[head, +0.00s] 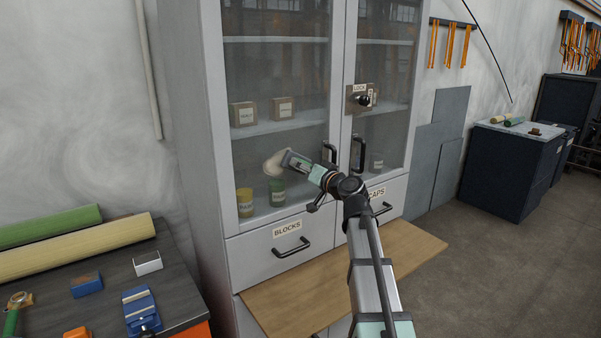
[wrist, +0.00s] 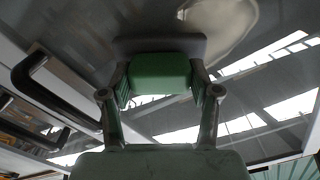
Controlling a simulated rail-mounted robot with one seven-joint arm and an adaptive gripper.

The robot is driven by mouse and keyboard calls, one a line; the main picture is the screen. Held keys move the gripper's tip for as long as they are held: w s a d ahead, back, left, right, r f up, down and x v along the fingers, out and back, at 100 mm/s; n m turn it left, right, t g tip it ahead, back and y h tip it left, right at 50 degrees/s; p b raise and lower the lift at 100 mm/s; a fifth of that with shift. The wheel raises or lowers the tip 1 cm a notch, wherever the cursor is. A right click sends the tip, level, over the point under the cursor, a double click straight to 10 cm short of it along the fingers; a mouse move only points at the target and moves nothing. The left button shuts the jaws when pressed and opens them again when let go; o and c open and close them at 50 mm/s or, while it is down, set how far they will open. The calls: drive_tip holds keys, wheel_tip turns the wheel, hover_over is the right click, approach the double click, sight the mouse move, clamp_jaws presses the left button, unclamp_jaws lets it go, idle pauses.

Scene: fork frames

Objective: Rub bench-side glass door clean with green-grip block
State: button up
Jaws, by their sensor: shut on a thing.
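The left glass door (head: 275,90) of the grey cabinet is shut, on the side of the dark workbench. A pale cream smear (head: 275,163) marks its lower pane; it also shows at the top of the wrist view (wrist: 218,22). My gripper (head: 303,165) is at this lower pane, just right of the smear. In the wrist view my gripper (wrist: 160,80) is shut on the green-grip block (wrist: 160,72). The block's grey pad (wrist: 158,46) faces the glass and appears against or very near it; exact contact is hard to tell.
Black door handles (head: 329,153) stand close right of my gripper. A lock box (head: 361,98) sits on the right door. Drawers labelled BLOCKS (head: 260,250) and CAPS lie below, above a protruding wooden board (head: 290,300). The workbench (head: 185,290) holds rolls and tools.

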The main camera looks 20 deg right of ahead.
sight(288, 158)
drive_tip(key=shift+a, duration=0.1)
